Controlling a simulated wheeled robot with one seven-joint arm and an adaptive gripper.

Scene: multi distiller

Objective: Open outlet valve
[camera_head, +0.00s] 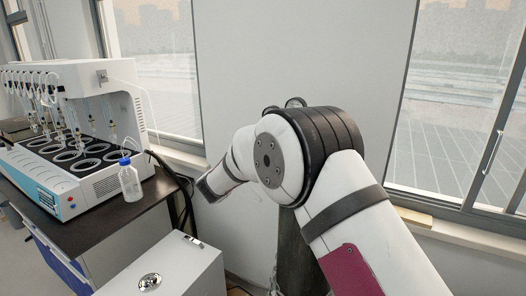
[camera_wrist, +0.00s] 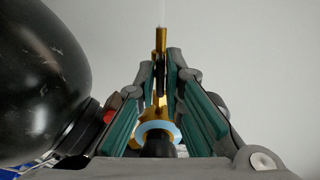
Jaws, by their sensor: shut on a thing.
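In the wrist view, a brass valve fitting (camera_wrist: 161,40) rises between the two fingers of my gripper (camera_wrist: 160,68). My gripper is shut on this fitting, with one teal-padded finger at each side. A pale blue ring (camera_wrist: 157,129) and a dark round part below it sit lower between the fingers. I take the brass fitting for the outlet valve; how far it is turned cannot be told. In the head view my arm hides the gripper and the valve.
A large black rounded body (camera_wrist: 40,75) stands close at the left in the wrist view. In the head view, the multi distiller (camera_head: 75,130) and a blue-capped bottle (camera_head: 130,182) stand on a dark bench (camera_head: 110,232). A white cabinet (camera_head: 180,268) is nearer. Windows flank the wall.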

